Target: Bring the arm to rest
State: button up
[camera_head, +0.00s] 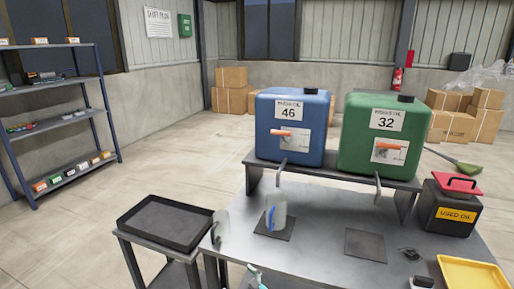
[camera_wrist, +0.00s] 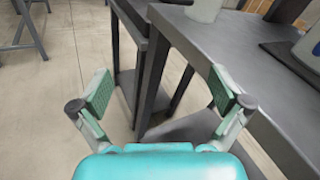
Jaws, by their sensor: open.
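My gripper (camera_wrist: 160,90) is open and empty in the wrist view, its two green-padded fingers spread wide. Between and beyond them are the grey edge of a table and a dark stand. In the head view only a small teal and white part of my arm shows at the bottom edge, in front of the table (camera_head: 313,262); the fingertips are not clear there.
A blue tank (camera_head: 262,145) and a green tank (camera_head: 350,160) stand on a raised shelf. A jug (camera_head: 277,212) stands on a dark pad. A black tray (camera_head: 165,221) is at left, a used oil box (camera_head: 447,218) and yellow tray (camera_head: 470,276) at right.

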jog(key=s+d+f+n+h, duration=0.2)
jog(key=s+d+f, duration=0.35)
jog(key=s, duration=0.25)
jog(key=s+d+f+n+h, duration=0.2)
jog(key=s+d+f+n, duration=0.1)
jog(key=s+d+f, duration=0.4)
jog(key=s+d+n+t+h, duration=0.1)
jog(key=s+d+n+h, duration=0.15)
jog(key=s, duration=0.55)
jog(key=s+d+n+h, duration=0.1)
jog(key=s+d+n, duration=0.15)
jog(key=s, duration=0.55)
jog(key=s+d+r+n+h, duration=0.1)
jog(key=s+d+r+n, duration=0.25)
jog(key=s, duration=0.45)
jog(key=s+d+r+n+h, duration=0.2)
jog(key=s+r+n, duration=0.15)
jog(key=s, duration=0.55)
jog(key=s+r+n, duration=0.4)
jog(key=r, duration=0.3)
jog(key=s+d+r+n+t, duration=0.1)
jog(key=s+r+n, duration=0.2)
jog(key=s+r, duration=0.2)
notch_tip(320, 180, up, 3)
jog(key=shift+s+d+f+n+h, duration=0.15)
jog(key=shift+s+d+n+h, duration=0.15)
jog(key=shift+n+h, duration=0.1)
